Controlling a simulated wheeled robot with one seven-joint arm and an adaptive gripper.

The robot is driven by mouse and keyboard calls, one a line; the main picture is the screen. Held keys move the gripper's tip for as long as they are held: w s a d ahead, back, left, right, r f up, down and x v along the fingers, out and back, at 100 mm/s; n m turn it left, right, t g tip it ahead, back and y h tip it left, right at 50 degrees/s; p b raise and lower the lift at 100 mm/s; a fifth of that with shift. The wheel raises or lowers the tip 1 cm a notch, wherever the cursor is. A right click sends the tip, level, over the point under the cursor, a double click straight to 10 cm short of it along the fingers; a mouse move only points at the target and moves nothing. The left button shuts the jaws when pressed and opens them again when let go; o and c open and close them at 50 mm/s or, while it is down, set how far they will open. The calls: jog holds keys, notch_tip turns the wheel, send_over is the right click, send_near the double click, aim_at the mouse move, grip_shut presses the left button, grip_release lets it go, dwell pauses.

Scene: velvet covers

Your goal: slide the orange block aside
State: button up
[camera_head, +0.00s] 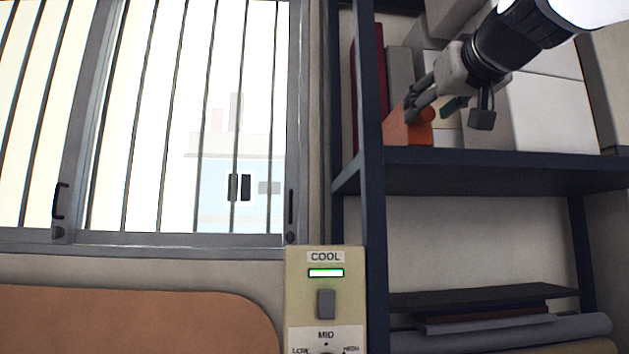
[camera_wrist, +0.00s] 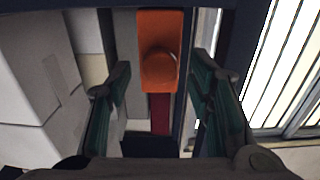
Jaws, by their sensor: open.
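The orange block (camera_head: 396,132) stands on the upper shelf, near the dark left post, with a round orange knob (camera_head: 427,114) on its face. In the wrist view the orange block (camera_wrist: 158,25) is upright at the top centre, with its knob (camera_wrist: 160,68) facing me. My gripper (camera_head: 447,110) is at the shelf opening, in front of the block and partly over it. In the wrist view my gripper (camera_wrist: 161,70) is open, its two green-padded fingers spread on either side of the knob. Gaps show beside the knob, and I cannot tell any contact.
The dark shelf board (camera_head: 490,162) lies below my gripper. White boxes (camera_head: 550,112) fill the shelf to the right. A dark red upright item (camera_wrist: 160,113) is beside the block. A barred window (camera_head: 150,120) and a control panel marked COOL (camera_head: 326,303) are to the left.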

jog(key=s, duration=0.9)
jog(key=shift+s+d, duration=0.15)
jog(key=shift+s, duration=0.1)
